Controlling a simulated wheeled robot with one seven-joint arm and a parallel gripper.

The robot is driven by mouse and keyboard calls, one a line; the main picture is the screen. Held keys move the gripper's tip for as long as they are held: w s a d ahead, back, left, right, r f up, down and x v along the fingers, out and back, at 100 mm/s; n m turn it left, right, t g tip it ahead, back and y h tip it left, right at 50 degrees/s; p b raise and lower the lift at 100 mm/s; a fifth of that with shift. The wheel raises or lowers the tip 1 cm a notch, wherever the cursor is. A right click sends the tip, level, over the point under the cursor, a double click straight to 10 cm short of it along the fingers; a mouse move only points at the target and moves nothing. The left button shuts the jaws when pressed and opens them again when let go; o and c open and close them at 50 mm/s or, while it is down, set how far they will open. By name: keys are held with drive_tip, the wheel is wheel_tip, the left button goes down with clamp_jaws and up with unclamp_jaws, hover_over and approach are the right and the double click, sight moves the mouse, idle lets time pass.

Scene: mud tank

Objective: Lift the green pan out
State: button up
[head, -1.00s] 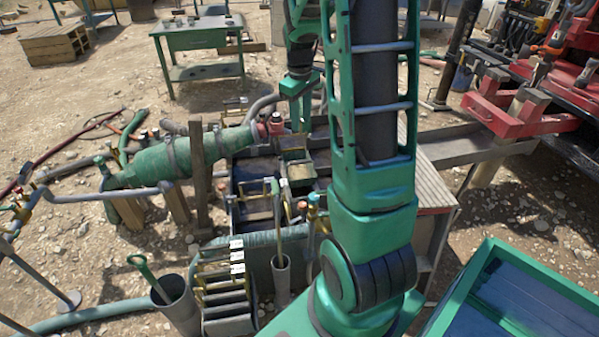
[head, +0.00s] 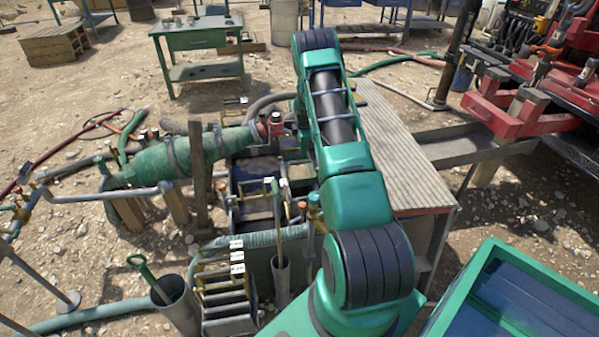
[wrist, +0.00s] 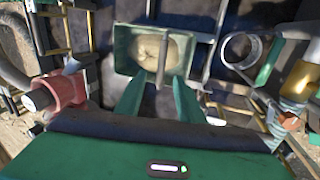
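The green pan (wrist: 122,50) is in the upper middle of the wrist view, a rectangular tray with pale mud-like stuff in it. A bar-like handle (wrist: 163,58) runs across its middle. My gripper (wrist: 160,88) is open, its two green fingers apart at the pan's near edge, with the handle's near end in line between them. I cannot tell whether the fingers touch the pan. In the head view the pan (head: 300,172) shows partly beside my arm, over the dark tank (head: 232,205). My gripper is hidden there by my arm.
A red fitting (wrist: 68,98) stands left of my gripper, and a round grey ring (wrist: 241,50) and a brass fitting (wrist: 303,80) to the right. A ladder-like frame (wrist: 50,30) is at upper left. A ridged bench top (head: 400,150) lies right of the tank in the head view.

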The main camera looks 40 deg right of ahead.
hover_over(299, 163)
wheel_tip(299, 163, down, 5)
drive_tip(key=shift+s+x, duration=0.25)
drive_tip(key=shift+x, duration=1.35)
drive_tip(key=shift+s+x, duration=0.2)
drive_tip(key=shift+x, duration=1.4)
drive_tip(key=shift+a+f, duration=0.1)
drive_tip(key=shift+c, duration=0.3)
clamp_jaws()
